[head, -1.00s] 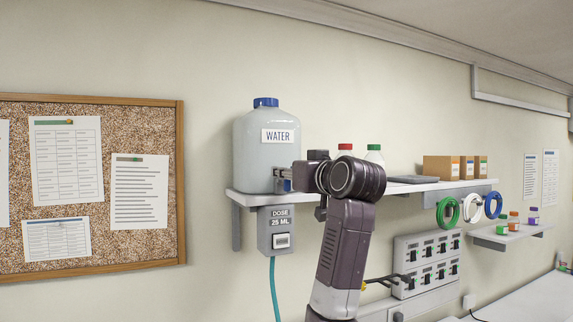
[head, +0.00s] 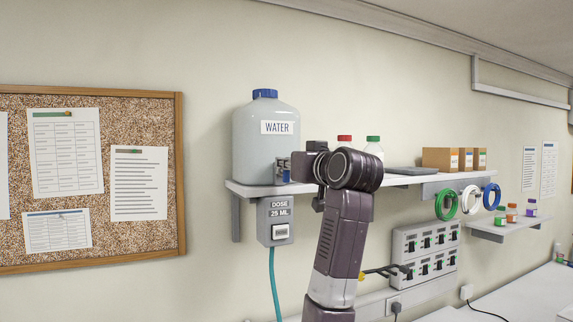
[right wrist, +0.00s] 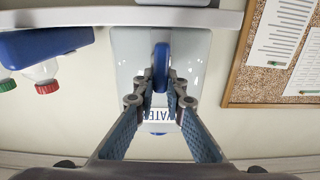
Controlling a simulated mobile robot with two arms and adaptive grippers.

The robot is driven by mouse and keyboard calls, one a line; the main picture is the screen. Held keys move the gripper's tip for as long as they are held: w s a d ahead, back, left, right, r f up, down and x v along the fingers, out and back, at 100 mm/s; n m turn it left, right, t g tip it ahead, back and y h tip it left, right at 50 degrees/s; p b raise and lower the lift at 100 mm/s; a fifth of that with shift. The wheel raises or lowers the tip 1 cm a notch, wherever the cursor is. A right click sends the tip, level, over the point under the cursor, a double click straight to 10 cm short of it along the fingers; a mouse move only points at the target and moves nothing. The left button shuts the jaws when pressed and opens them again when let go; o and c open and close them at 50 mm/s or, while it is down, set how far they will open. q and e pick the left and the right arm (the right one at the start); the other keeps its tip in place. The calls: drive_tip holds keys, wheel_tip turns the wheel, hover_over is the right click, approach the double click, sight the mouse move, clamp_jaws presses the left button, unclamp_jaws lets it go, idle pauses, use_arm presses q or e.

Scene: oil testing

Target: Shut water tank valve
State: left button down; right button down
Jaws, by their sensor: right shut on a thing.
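The white water tank (head: 264,150) with a blue cap and a "WATER" label stands on the left end of the wall shelf. Its blue valve handle (right wrist: 160,66) shows upright in the right wrist view, where the picture is upside down and the tank (right wrist: 195,50) lies behind. My right gripper (right wrist: 160,88) is shut on the valve handle, one finger on each side. In the head view the right gripper (head: 292,168) is at the tank's lower right side, and the hand largely hides the valve. My left gripper is out of view.
The shelf (head: 412,182) also bears bottles with red (head: 344,139) and green caps and small boxes (head: 440,158). A dose box (head: 276,222) with a teal hose hangs under the tank. A cork board (head: 180,180) is left. Wall space between board and tank is free.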

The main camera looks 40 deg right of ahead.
drive_tip(key=shift+d+f+m+b, duration=0.15)
drive_tip(key=shift+m+b, duration=0.3)
drive_tip(key=shift+m, duration=0.75)
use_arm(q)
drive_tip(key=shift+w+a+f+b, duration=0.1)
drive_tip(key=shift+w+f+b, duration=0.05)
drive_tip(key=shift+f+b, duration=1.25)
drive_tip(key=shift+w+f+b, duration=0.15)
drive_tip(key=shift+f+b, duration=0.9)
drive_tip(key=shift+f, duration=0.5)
use_arm(e)
drive_tip(key=shift+s+d+f+m, duration=0.1)
drive_tip(key=shift+d+f+m, duration=0.2)
drive_tip(key=shift+m, duration=2.2)
drive_tip(key=shift+s+d+f+m, duration=0.1)
drive_tip(key=shift+d+f+m, duration=0.2)
drive_tip(key=shift+m, duration=2.2)
drive_tip(key=shift+s+d+f+m, duration=0.1)
drive_tip(key=shift+d+f+m, duration=0.15)
drive_tip(key=shift+m, duration=2.25)
drive_tip(key=shift+f+m, duration=0.1)
drive_tip(key=shift+m, duration=0.2)
drive_tip(key=c, duration=2)
unclamp_jaws()
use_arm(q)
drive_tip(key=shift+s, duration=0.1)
use_arm(e)
drive_tip(key=shift+o, duration=0.2)
